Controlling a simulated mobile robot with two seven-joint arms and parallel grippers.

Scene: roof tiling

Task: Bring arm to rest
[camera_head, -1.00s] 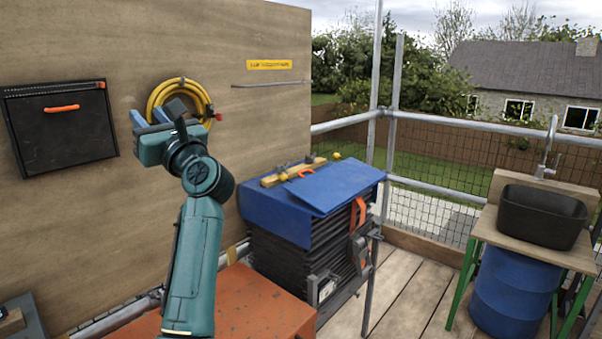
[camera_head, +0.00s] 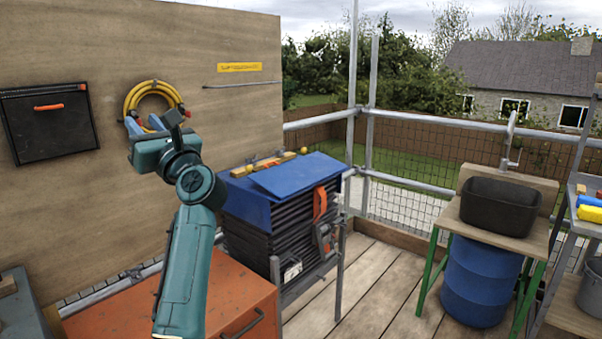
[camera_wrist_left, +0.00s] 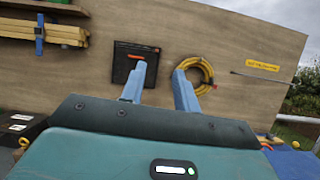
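My left arm (camera_head: 182,275) rises from the bottom of the head view, with its left gripper (camera_head: 144,124) raised in front of the plywood wall. The gripper's two blue fingers point at the wall. In the left wrist view the fingers (camera_wrist_left: 160,88) stand clearly apart with nothing between them. The left gripper is open and empty. Behind it hang a yellow hose coil (camera_head: 129,99), partly hidden by the fingers in the head view, and a black panel (camera_head: 62,140) with an orange handle. My right gripper is not in view.
An orange chest (camera_head: 235,285) stands below my arm. To its right is a stack of dark tiles (camera_head: 265,235) under a blue cover (camera_head: 300,175). A black basin (camera_head: 500,208) and blue barrel (camera_head: 480,280) stand at right. The plank floor (camera_head: 375,285) between is clear.

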